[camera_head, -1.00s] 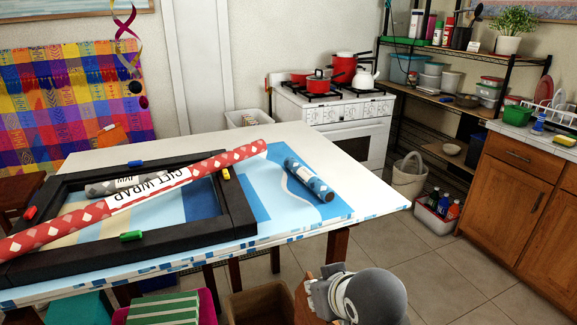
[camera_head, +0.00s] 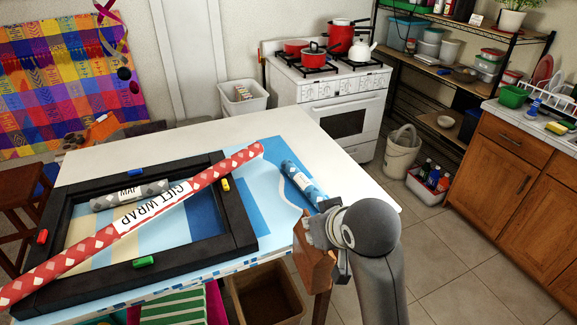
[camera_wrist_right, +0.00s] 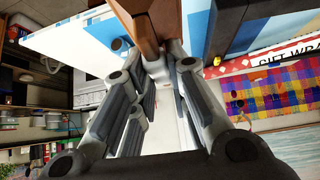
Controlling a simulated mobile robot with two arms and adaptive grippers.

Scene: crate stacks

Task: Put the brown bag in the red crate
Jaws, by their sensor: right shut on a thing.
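My right gripper (camera_head: 318,228) is shut on the brown bag (camera_head: 314,262), which hangs upright beside the table's right front corner. In the right wrist view, my fingers (camera_wrist_right: 160,65) close on the brown bag (camera_wrist_right: 146,22). My arm hides part of the bag's right side. A red-sided crate (camera_head: 427,190) with several bottles stands on the floor below the rack, well beyond my gripper. A magenta-red container (camera_head: 216,302) with a green-striped thing in it shows at the bottom edge, partly cut off. My left gripper is out of view.
The table (camera_head: 340,170) holds a black frame (camera_head: 235,215), a red gift wrap roll (camera_head: 100,238) and a blue roll (camera_head: 303,184). A brown bin (camera_head: 268,300) stands below its front edge. A bucket (camera_head: 401,152) stands near the crate. Tiled floor to the right is clear.

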